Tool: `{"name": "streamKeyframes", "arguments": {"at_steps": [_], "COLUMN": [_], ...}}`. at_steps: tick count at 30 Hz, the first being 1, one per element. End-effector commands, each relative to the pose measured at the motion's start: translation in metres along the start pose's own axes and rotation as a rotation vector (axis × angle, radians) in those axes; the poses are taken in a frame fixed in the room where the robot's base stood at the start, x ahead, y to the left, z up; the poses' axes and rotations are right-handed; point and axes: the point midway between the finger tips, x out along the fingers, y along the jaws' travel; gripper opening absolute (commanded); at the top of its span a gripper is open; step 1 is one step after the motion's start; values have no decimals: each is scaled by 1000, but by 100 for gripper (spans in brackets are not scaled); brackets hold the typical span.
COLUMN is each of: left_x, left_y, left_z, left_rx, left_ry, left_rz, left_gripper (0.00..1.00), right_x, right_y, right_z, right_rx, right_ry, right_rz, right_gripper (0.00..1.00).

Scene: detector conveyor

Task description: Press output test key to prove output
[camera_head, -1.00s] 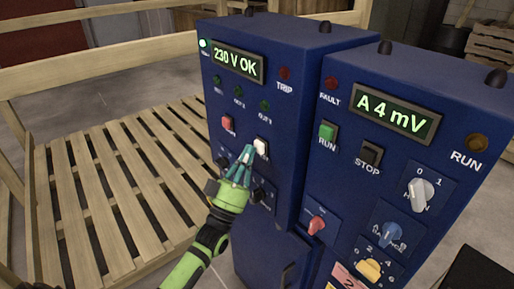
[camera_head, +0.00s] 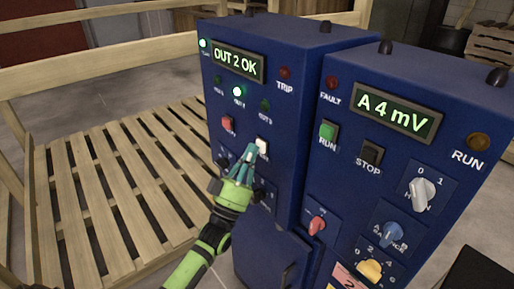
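The left blue cabinet (camera_head: 290,85) carries a display (camera_head: 238,64) reading "OUT 2 OK". Below it the middle lamp (camera_head: 238,91) of a row of three glows; the lamps at its sides are dark. A red key (camera_head: 227,124) and a white key (camera_head: 262,146) sit under the lamps. My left gripper (camera_head: 249,154) is at the panel, its teal fingertips close together just left of and below the white key. I cannot tell whether they touch it. No object shows between the fingers. My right gripper is not in view.
A second blue cabinet (camera_head: 450,100) stands at the right, with a display (camera_head: 396,113) reading "A 4 mV", a green RUN key (camera_head: 328,131), a black STOP key (camera_head: 370,152) and several knobs. A slatted wooden pallet (camera_head: 120,190) lies at the left.

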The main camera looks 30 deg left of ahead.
Motion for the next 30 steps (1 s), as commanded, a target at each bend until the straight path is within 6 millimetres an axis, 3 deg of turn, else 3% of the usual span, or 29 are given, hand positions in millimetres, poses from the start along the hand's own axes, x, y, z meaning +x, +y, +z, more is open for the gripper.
{"name": "streamKeyframes", "arguments": {"at_steps": [23, 30], "left_x": [-13, -27], "left_y": [-5, -10], "left_z": [-13, -27], "left_rx": [0, 1], "left_ry": [0, -1], "left_rz": [0, 0], "left_gripper": [0, 0], "right_x": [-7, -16], "right_y": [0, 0], "right_z": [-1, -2], "right_rx": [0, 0], "right_ry": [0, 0], "right_rz": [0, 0], "right_gripper": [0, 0]}}
